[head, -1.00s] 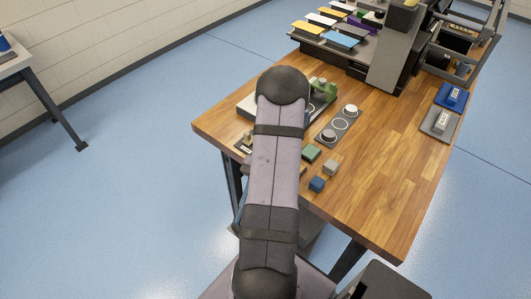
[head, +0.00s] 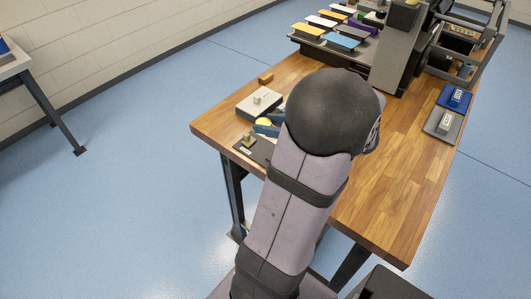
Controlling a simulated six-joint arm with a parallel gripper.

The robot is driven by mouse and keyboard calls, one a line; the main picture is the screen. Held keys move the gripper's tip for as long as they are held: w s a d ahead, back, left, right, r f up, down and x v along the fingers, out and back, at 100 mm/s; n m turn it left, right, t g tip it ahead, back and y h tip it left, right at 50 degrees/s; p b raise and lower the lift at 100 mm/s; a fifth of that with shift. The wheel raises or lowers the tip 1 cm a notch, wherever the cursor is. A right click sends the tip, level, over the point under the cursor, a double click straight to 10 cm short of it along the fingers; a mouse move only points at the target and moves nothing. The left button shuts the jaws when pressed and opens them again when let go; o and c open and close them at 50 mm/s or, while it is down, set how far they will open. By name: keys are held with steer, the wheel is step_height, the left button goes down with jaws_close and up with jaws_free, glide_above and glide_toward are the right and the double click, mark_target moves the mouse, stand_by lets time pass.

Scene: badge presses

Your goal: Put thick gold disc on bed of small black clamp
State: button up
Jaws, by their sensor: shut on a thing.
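My arm fills the middle of the head view, and its large dark joint covers much of the table's near left part. My gripper is hidden behind the arm, as is anything in it. A small yellow round piece (head: 264,122) shows at the left edge of the joint, beside a blue part (head: 268,130). I cannot tell whether it is the thick gold disc. A flat dark plate (head: 262,152) with a small beige piece (head: 249,138) lies at the table's left edge. I cannot make out the small black clamp for certain.
A pale box with a beige knob (head: 258,98) stands on the wooden table (head: 400,180), with a small brown block (head: 265,78) behind it. A rack of coloured plates (head: 338,38) is at the back. Blue (head: 455,98) and grey (head: 438,122) pads lie right. The front right is clear.

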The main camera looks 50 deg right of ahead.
mark_target(270, 155)
steer(key=shift+s+d, duration=0.1)
steer(key=shift+d, duration=0.05)
steer(key=shift+f, duration=4.9)
steer(key=o, duration=1.1)
steer(key=shift+f, duration=0.1)
steer(key=shift+c, duration=0.2)
steer(key=b+v, duration=0.1)
steer(key=v, duration=1.1)
